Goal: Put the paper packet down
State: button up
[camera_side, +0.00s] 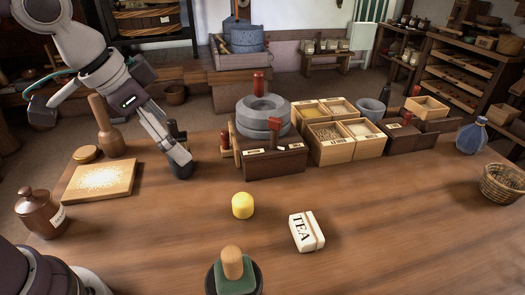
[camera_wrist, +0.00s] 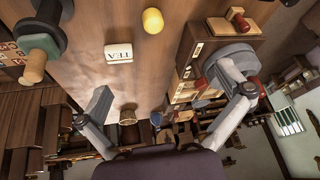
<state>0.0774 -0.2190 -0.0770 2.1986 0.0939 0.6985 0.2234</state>
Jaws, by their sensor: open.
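The paper packet (camera_side: 306,231), white with a TEA label and a tan band, rests on the wooden table (camera_side: 400,200) in the front middle of the side view. The packet also shows in the wrist view (camera_wrist: 119,53), with its label upside down. My gripper (camera_side: 178,152) is at the left in the side view, well apart from the packet and beside the stone quern. In the wrist view my gripper (camera_wrist: 166,86) has its two fingers spread wide with nothing between them.
A yellow cylinder (camera_side: 243,205) stands left of the packet. A wooden-knobbed green and black object (camera_side: 233,268) is at the front. The quern (camera_side: 263,115) and grain boxes (camera_side: 345,138) line the back. A board (camera_side: 100,181) and brown jar (camera_side: 40,211) are left.

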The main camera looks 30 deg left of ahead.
jog(key=s+a+n+y, duration=0.1)
jog(key=s+a+n, duration=0.4)
jog(key=s, duration=0.2)
jog(key=shift+s+a+r, duration=0.2)
jog(key=shift+s+r, duration=0.1)
jog(key=shift+r, duration=0.15)
